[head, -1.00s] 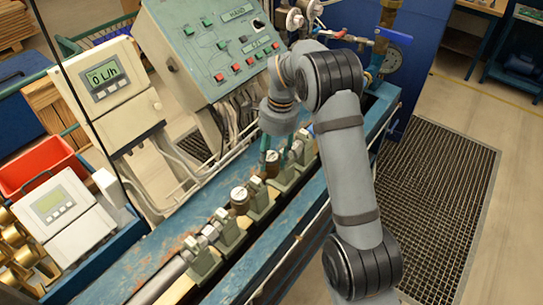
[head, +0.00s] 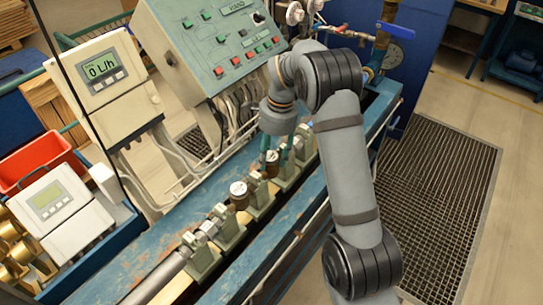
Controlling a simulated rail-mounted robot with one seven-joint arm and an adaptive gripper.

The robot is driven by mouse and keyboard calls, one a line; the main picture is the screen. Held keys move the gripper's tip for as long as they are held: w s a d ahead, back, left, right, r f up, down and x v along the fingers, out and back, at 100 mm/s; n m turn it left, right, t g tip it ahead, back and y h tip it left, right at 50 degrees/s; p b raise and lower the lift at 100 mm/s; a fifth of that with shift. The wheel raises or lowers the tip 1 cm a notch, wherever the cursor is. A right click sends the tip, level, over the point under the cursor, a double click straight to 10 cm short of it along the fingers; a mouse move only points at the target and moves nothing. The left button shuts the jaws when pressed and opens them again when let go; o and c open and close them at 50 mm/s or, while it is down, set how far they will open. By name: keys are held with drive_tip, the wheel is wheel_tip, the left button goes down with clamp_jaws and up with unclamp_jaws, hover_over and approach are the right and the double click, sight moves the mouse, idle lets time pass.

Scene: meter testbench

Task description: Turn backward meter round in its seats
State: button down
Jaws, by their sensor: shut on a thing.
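Several small brass-brown meters sit in line in the grey-green seats along the blue test bench (head: 166,238). One meter (head: 239,194) with a pale round top stands clear of my gripper, nearer the camera. My gripper (head: 278,158) points down over the row, its teal fingers low among the seats. It is shut on a meter (head: 272,164) just beyond the clear one. The fingers and wrist partly hide this meter. Which way each meter faces is too small to tell.
A green control panel (head: 222,50) with buttons and a grey display unit (head: 103,70) reading 0 L/h stand behind the bench. A red bin (head: 36,160), another display box (head: 50,200) and brass parts (head: 20,250) are at left. Pipes and valves rise at the bench's far end.

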drive_tip(key=shift+f+b, duration=0.3)
drive_tip(key=shift+b, duration=0.1)
idle(0.4)
drive_tip(key=c, duration=1)
unclamp_jaws()
drive_tip(key=shift+o, duration=0.5)
drive_tip(key=shift+r+p, duration=3.5)
drive_tip(key=shift+r, duration=1.05)
drive_tip(key=shift+f, duration=0.1)
